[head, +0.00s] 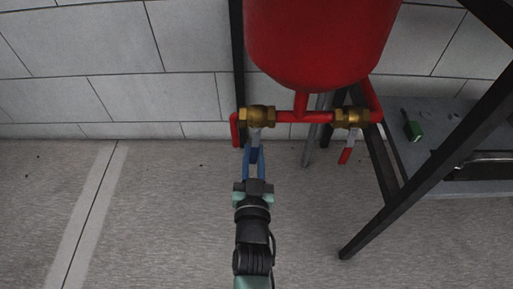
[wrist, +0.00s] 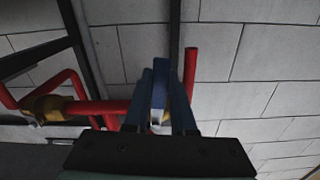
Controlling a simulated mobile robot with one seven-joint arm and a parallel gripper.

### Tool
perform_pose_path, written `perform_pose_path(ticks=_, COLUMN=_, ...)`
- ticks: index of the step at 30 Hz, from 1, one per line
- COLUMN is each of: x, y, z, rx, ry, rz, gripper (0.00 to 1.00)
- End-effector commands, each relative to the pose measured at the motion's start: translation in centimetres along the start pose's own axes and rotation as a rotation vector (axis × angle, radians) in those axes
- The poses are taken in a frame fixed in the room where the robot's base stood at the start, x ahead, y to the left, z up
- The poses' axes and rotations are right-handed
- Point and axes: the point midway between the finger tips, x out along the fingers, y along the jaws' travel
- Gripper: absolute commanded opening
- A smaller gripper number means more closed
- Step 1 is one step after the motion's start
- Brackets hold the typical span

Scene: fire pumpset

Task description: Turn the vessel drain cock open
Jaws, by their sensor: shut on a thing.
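The red vessel (head: 320,40) hangs above a red pipe (head: 297,117) with a brass cock at each end. The left brass cock (head: 257,117) has a lever (head: 254,137) pointing down toward me. My gripper (head: 254,153) has its blue fingers shut on that lever, hiding most of it. In the wrist view, the fingers (wrist: 160,105) cover most of the cock. The right brass cock (head: 351,118) has a lever with a red grip (head: 346,155) hanging down, apart from my gripper; this cock also shows at left in the wrist view (wrist: 45,107). I cannot tell which cock is the drain.
A black frame leg (head: 425,170) slants at the right, by a grey plinth (head: 430,150) with a green part (head: 412,126) on it. A block wall (head: 110,40) stands behind. The floor at left is clear.

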Motion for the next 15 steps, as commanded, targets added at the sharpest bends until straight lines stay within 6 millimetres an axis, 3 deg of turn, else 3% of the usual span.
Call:
perform_pose_path(ticks=1, x=-0.1, y=-0.3, z=-0.7, rx=0.037, ry=-0.004, rz=0.001, gripper=0.0)
perform_pose_path(ticks=15, x=0.0, y=-3.4, z=-1.3, rx=0.467, ry=-0.002, rz=0.0, gripper=0.0)
